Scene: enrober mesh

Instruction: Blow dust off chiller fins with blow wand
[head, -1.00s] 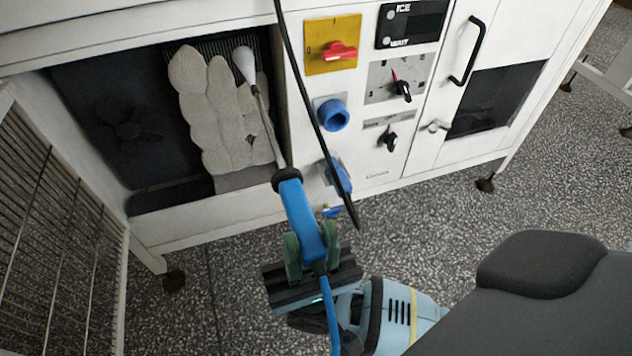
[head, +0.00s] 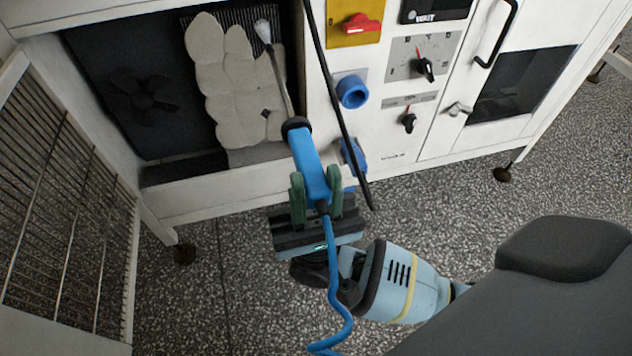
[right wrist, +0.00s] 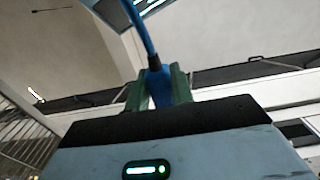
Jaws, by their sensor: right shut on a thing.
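The chiller fins (head: 245,16) are dark vertical ribs in the open bay of the white machine. Lumpy beige-grey dust (head: 222,85) covers most of them; bare fins show along the top and upper right. My right gripper (head: 316,193) is shut on the blue handle of the blow wand (head: 307,158), below the bay. The wand's thin grey tube points up over the dust's right side, and its pale tip (head: 263,31) is at the upper right of the fins. Contact cannot be told. The right wrist view shows the handle end (right wrist: 158,88) between green fingers. My left gripper is out of view.
A dark fan (head: 140,93) is left in the bay. A black rod or cable (head: 341,115) hangs in front of the panel with its red switch (head: 361,24) and blue socket (head: 352,91). A mesh guard (head: 60,200) stands left. A blue hose (head: 333,280) trails from the wand.

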